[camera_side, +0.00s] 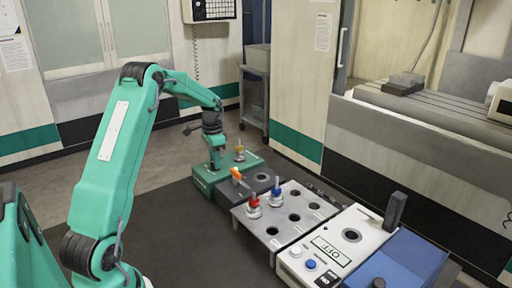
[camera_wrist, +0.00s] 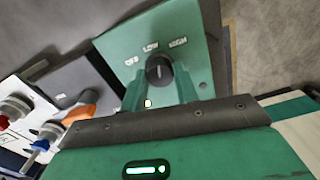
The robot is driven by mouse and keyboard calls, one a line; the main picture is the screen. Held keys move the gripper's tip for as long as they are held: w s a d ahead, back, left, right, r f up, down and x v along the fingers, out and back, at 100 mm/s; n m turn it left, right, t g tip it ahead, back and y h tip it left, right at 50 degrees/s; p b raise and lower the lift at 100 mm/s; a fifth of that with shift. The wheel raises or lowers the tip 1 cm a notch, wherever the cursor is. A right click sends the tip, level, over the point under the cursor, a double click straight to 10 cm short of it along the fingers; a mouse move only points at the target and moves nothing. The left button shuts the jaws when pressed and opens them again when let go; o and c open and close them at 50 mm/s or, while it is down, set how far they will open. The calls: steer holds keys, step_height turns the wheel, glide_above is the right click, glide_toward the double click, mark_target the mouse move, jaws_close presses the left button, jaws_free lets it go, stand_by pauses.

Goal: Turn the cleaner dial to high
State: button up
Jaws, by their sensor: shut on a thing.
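The cleaner dial (camera_wrist: 160,70) is a round black knob with a light pointer line, on a green panel (camera_wrist: 195,40) lettered OFF, LOW and HIGH. The pointer faces up the picture, near LOW; its exact setting is hard to tell. My gripper (camera_wrist: 159,82) is shut on the dial, with a green finger on each side of it. In the side view my gripper (camera_side: 216,162) points down at the green box (camera_side: 205,183), and the dial is hidden there.
A yellow-topped piece (camera_side: 239,152) stands beside my gripper. An orange handle (camera_side: 237,174) sits on a dark block (camera_side: 262,181). Nearby a grey plate (camera_side: 272,232) with holes holds red and blue-topped pieces. A white panel (camera_side: 345,225) marked OFF lies at the front right.

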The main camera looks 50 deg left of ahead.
steer(key=m, duration=0.4)
steer(key=shift+m, duration=0.3)
steer(key=shift+r+m, duration=0.1)
steer(key=shift+m, duration=1.8)
steer(key=o, duration=1)
steer(key=shift+r, duration=3.85)
steer(key=shift+d, duration=0.1)
